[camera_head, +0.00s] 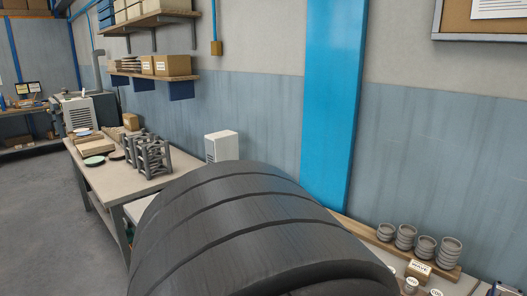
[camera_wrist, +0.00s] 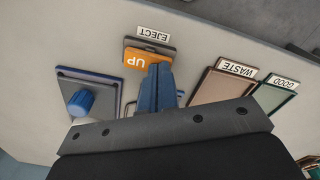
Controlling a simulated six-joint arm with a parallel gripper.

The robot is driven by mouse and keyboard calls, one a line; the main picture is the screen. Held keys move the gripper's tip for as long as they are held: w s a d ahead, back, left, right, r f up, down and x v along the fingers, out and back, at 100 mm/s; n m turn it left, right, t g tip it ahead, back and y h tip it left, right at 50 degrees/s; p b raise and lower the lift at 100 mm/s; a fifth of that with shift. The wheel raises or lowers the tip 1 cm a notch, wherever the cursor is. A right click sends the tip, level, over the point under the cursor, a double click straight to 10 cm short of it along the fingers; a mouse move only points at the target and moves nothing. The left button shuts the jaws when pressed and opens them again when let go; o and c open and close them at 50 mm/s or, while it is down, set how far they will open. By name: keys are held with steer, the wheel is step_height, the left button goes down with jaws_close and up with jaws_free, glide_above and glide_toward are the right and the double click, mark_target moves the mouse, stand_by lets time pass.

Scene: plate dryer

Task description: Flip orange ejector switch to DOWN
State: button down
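In the wrist view, the orange ejector switch (camera_wrist: 137,60) sits in a dark frame on a pale panel. It reads UP, upside down in this picture, and an EJECT label (camera_wrist: 154,34) is beside it. My gripper (camera_wrist: 159,68) has blue fingers that lie close together with nothing seen between them. Their tips overlap the switch's right edge in the picture; I cannot tell whether they touch it. The lower right part of the switch is hidden behind the fingers. Neither the switch nor the fingertips can be made out in the head view.
A blue knob (camera_wrist: 80,102) on a grey plate is left of the fingers. Framed panels marked WASTE (camera_wrist: 214,80) and GOOD (camera_wrist: 270,97) are on the right. In the head view, a dark rounded form blocks the lower middle; a bench (camera_head: 127,186) with racks stands left.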

steer(key=shift+f, duration=0.1)
steer(key=shift+r, duration=3.5)
steer(key=shift+f, duration=0.1)
steer(key=shift+f, duration=3.45)
steer(key=shift+r, duration=0.1)
step_height(320, 180, up, 12)
steer(key=s+d+n, duration=0.1)
steer(key=n, duration=0.1)
steer(key=shift+d+n+y, duration=0.3)
steer(key=shift+d+n, duration=0.05)
steer(key=shift+n, duration=0.05)
